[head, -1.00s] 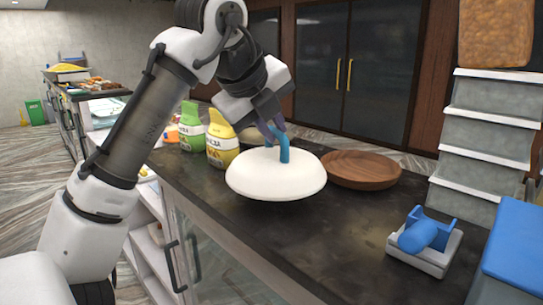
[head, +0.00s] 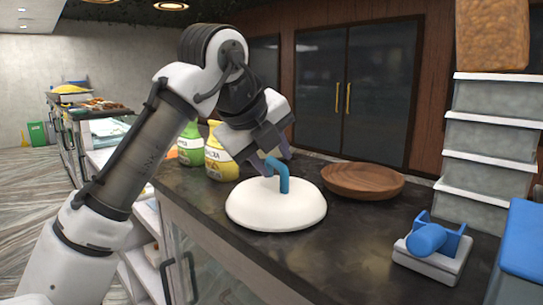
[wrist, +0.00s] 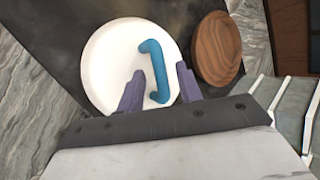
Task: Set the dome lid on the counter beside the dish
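The white dome lid (head: 262,212) rests upright on the dark counter, its blue bent handle (head: 283,180) on top. It also shows in the wrist view (wrist: 105,60). The round brown wooden dish (head: 362,181) lies just right of and behind the lid, and shows in the wrist view (wrist: 218,48); it looks empty. My gripper (head: 279,158) is at the handle, above the lid. In the wrist view its two purple fingers (wrist: 160,85) are apart, one on each side of the handle, with gaps showing between fingers and handle.
A yellow bottle (head: 220,160) and a green bottle (head: 191,150) stand left of the lid. A blue-and-white device (head: 432,248) is at the right, near stacked grey containers (head: 490,137) and a blue box (head: 522,245). The counter front of the dish is clear.

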